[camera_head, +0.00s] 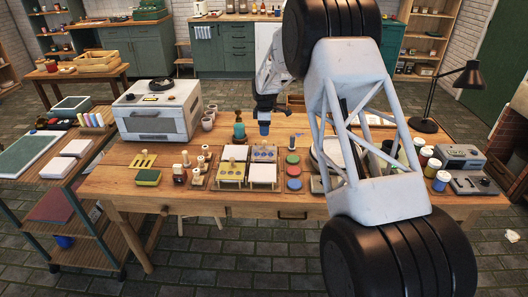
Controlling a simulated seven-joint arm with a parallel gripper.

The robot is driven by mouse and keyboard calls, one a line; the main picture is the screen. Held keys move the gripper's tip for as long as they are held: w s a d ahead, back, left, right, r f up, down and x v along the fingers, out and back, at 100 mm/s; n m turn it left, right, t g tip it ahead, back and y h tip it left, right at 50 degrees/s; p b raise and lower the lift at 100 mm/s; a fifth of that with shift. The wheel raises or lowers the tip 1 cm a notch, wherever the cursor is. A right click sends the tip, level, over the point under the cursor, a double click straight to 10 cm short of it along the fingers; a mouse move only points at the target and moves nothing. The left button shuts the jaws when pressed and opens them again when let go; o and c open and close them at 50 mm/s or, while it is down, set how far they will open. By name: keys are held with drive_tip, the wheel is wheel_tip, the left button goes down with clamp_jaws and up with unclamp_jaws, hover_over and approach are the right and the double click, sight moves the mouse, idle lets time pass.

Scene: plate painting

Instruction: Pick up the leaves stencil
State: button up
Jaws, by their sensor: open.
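I cannot make out for sure which piece is the leaves stencil; the patterns are too small to read. A flat yellow plate (144,160) with dark marks lies on the wooden table (110,183), left of centre. My gripper (265,110) points down over the back middle of the table, open. It is well to the right of the yellow plate and behind the white pieces. A small blue cup (264,128) shows just below it; whether they touch is unclear.
A white oven-like machine (160,120) stands at back left. Stampers (182,173) and colour discs (293,171) stand around the middle. My arm hides part of the right side, near paint jars (431,170).

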sight(264, 141)
drive_tip(key=shift+f, duration=0.15)
drive_tip(key=shift+f, duration=1.2)
drive_tip(key=shift+f, duration=0.1)
drive_tip(key=shift+s+a+f, duration=0.1)
drive_tip(key=shift+f, duration=2.4)
drive_tip(key=c, duration=1)
drive_tip(key=shift+r, duration=0.15)
